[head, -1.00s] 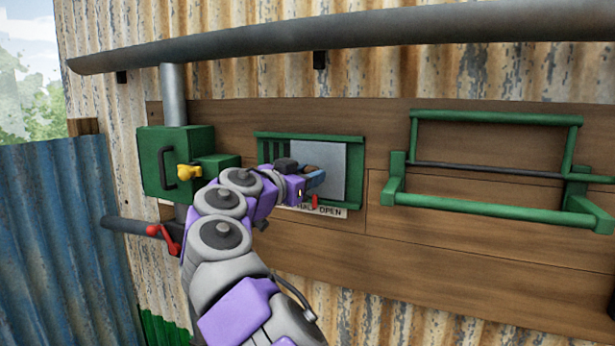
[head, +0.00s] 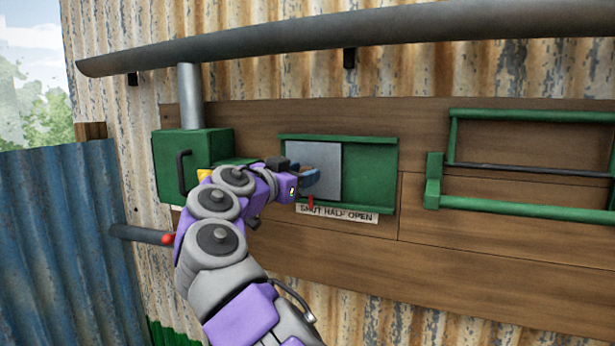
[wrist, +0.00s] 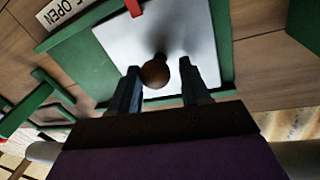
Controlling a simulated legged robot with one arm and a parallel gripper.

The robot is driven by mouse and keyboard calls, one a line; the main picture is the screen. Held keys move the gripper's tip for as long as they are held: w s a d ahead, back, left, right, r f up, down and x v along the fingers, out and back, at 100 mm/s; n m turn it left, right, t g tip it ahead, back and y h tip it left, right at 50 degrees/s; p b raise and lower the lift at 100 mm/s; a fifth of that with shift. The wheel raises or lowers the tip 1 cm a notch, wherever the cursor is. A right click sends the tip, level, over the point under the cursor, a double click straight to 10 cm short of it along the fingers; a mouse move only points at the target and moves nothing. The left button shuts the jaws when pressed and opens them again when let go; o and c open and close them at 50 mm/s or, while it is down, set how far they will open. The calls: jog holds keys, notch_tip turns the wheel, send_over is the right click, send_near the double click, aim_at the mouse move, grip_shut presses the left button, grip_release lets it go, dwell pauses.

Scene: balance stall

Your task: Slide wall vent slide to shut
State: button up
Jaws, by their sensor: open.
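The wall vent (head: 370,178) is a green frame on the wooden boards. Its grey slide plate (head: 327,162) sits at the frame's left end, with plain green panel to its right and no slats visible. A red pointer (head: 310,203) hangs over the word SHUT on the label (head: 350,216). In the wrist view, a round brown knob (wrist: 155,74) stands out from the pale plate (wrist: 200,35). My gripper (head: 312,178) is open at the plate. Its blue fingers (wrist: 160,80) lie on either side of the knob, with gaps visible; contact is unclear.
A green box (head: 190,165) with a black handle stands left of the vent, below a grey pipe. A red-tipped lever (head: 168,239) is lower left. A green rack (head: 510,210) is on the right. A long grey rail (head: 340,38) runs above. The boards below the vent are clear.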

jog(key=shift+o, duration=1.3)
jog(key=shift+w+a+f, duration=0.1)
jog(key=shift+a+f, duration=0.05)
jog(key=shift+a, duration=0.45)
jog(key=shift+w+a+f, duration=0.1)
jog(key=shift+a, duration=0.5)
jog(key=b+v, duration=0.3)
jog(key=v, duration=1.3)
jog(key=shift+s+d, duration=0.25)
jog(key=shift+s, duration=0.2)
